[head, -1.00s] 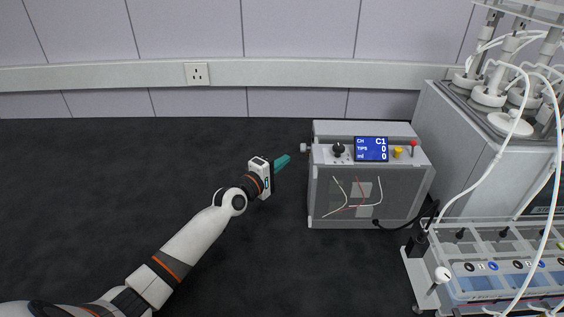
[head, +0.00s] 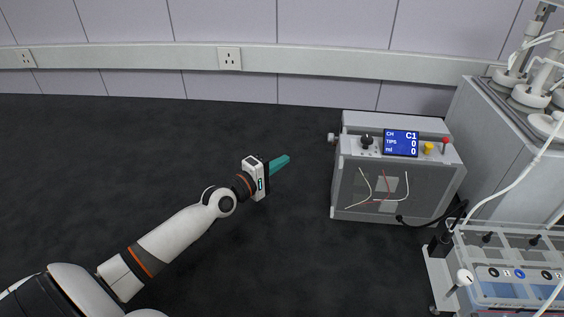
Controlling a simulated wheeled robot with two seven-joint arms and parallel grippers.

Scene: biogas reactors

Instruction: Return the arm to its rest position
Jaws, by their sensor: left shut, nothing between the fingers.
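My left gripper (head: 279,165) has teal fingers that are closed together with nothing between them. It is held over the dark worktop, left of the grey control box and apart from it. My left arm comes in from the lower left and reaches toward the middle of the head view. My right gripper does not show.
The grey control box (head: 350,196) has a blue screen (head: 401,143), a black knob (head: 367,140), a yellow button and a red-tipped switch. A reactor unit (head: 496,140) with white tubes and a clear-topped tray unit (head: 462,240) stand at right. The dark worktop (head: 100,170) is clear at left.

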